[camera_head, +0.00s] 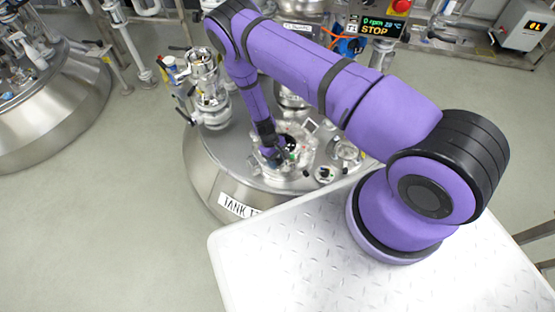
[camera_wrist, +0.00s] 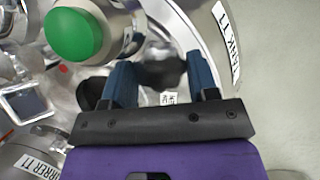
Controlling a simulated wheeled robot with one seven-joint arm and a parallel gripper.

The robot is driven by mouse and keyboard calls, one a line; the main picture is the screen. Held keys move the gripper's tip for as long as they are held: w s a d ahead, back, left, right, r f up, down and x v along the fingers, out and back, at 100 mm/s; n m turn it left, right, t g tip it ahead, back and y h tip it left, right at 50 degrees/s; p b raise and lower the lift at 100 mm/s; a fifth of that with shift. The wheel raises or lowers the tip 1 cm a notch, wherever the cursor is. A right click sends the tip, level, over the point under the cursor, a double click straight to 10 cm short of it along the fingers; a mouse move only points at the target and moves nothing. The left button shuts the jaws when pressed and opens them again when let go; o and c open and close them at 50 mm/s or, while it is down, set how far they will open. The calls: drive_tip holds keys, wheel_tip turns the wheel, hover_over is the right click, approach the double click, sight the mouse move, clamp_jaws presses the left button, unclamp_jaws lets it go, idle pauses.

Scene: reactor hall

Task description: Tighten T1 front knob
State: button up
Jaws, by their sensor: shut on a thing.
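The T1 tank (camera_head: 205,175) is a round steel vessel with a "TANK T..." label on its front side. My gripper (camera_head: 276,156) reaches down to the fittings near the front of its lid. In the wrist view, the two blue fingers of my gripper (camera_wrist: 161,78) stand on either side of a dark rounded knob (camera_wrist: 162,70), and the gripper is shut on it. In the head view the knob is mostly hidden and too small to make out.
A green round cap (camera_wrist: 75,35) and a small screen (camera_wrist: 25,103) are left of my fingers. A display (camera_head: 383,25) at the back reads 0 rpm, 22 °C, STOP. Another steel tank (camera_head: 50,120) stands at the left, with clear floor (camera_head: 130,190) between.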

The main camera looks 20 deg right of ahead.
drive_tip(key=shift+w+r, duration=0.1)
idle(0.4)
drive_tip(key=o, duration=0.9)
drive_tip(key=shift+o, duration=0.2)
drive_tip(key=v, duration=1)
drive_tip(key=shift+r, duration=0.35)
